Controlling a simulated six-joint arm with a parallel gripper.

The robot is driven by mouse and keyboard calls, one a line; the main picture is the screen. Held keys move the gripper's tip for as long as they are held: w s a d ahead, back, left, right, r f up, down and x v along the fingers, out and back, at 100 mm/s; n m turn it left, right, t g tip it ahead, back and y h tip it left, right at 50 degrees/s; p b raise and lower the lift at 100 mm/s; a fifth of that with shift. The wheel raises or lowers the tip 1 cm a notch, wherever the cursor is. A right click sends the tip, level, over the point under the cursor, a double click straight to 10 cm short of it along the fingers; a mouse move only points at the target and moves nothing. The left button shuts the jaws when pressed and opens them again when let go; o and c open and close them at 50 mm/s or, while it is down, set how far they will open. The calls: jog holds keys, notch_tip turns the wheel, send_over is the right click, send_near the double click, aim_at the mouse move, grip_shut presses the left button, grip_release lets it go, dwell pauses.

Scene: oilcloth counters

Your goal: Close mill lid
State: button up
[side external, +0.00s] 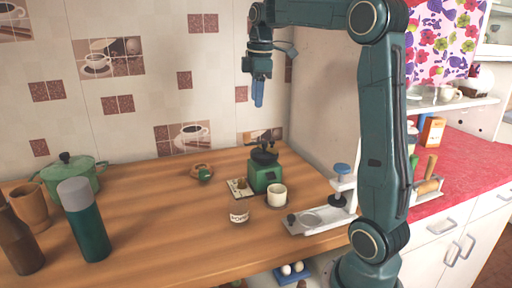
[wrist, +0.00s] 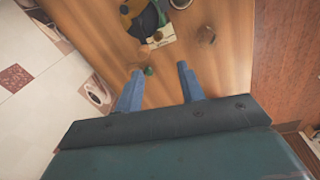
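The mill is a small green box (side external: 265,178) with a black bowl-shaped top (side external: 264,157), standing on the wooden counter near the back wall. A small brownish part shows above its black top; I cannot tell if this belongs to the lid, nor clearly how the lid sits. In the wrist view the mill's dark top (wrist: 147,22) is at the upper edge, partly cut off. My gripper (side external: 258,92) hangs high above the counter, apart from the mill, fingers pointing down. In the wrist view its blue fingers (wrist: 158,88) are spread with nothing between them.
A cream cup (side external: 276,195) and a labelled jar (side external: 239,212) stand in front of the mill. A brown ring-like item with green (side external: 202,172) lies to its left. Pot (side external: 75,175) and bottles (side external: 88,225) stand far left.

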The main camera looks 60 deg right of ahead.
jog(key=s+a+f+m+t, duration=0.2)
jog(key=s+a+f+m, duration=0.1)
jog(key=s+a, duration=0.4)
jog(key=s+a+f+m+t, duration=0.2)
jog(key=s+a, duration=0.5)
jog(key=a, duration=0.7)
jog(key=shift+s+f+m, duration=0.25)
jog(key=shift+f+m, duration=0.35)
jog(key=shift+f, duration=0.3)
jog(key=shift+a, duration=0.1)
jog(key=w+d+r+n+g, duration=0.1)
jog(key=w+d+r+g, duration=0.15)
jog(key=w+d, duration=0.6)
jog(key=w+d+r+n+g, duration=0.1)
jog(key=w+d+r, duration=0.35)
jog(key=d, duration=0.75)
jog(key=d+f+n+g, duration=0.1)
jog(key=d+f, duration=0.1)
jog(key=d, duration=0.9)
jog(key=shift+w+f+n+y, duration=0.2)
jog(key=shift+w+n+y, duration=0.1)
jog(key=shift+w, duration=0.05)
